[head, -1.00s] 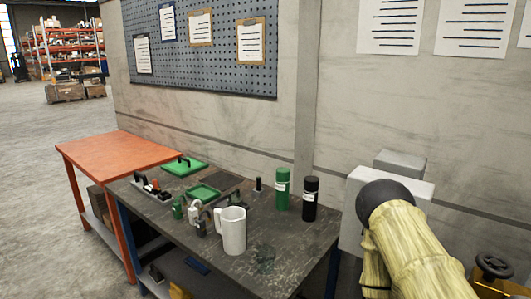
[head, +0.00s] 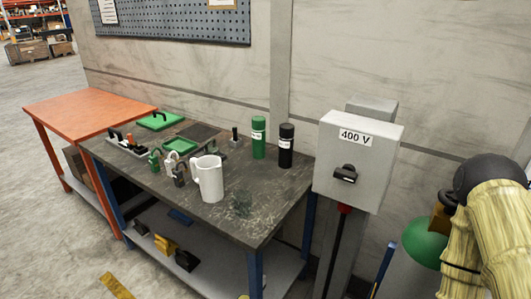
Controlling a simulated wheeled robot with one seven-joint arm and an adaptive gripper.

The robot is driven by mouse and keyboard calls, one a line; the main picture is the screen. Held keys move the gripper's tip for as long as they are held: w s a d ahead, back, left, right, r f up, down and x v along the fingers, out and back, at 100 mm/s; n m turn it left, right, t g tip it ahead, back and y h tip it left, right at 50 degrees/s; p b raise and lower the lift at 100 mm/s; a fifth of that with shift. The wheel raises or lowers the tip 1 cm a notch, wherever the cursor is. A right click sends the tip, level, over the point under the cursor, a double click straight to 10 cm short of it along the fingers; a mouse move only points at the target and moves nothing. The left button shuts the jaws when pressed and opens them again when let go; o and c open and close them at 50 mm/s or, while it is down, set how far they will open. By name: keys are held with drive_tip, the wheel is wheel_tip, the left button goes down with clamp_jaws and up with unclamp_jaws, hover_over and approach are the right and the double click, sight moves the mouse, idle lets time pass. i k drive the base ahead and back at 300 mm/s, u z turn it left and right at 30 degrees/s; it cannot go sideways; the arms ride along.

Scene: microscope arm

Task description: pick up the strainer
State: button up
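A small, faint dark-green mesh-like thing (head: 242,203) lies on the dark workbench top (head: 270,207), just right of the white jug. It may be the strainer, but it is too blurred against the bench to be sure. No other thing in view is clearly a strainer. My arm shows at the right edge in a pale yellow cover with a dark rounded joint. My gripper is out of view, so its state and what it may hold are hidden.
A white jug (head: 208,179), padlocks (head: 172,163), a green canister (head: 258,137) and a black canister (head: 286,145) stand on the bench. A grey 400 V box (head: 358,160) stands right of it. An orange table (head: 90,114) adjoins left. The bench's front right is clear.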

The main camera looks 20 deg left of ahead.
sight(214, 150)
drive_tip(key=z, duration=0.7)
drive_tip(key=k, duration=0.85)
drive_tip(key=u, duration=1.3)
drive_tip(key=i, duration=0.35)
drive_tip(key=u, duration=0.1)
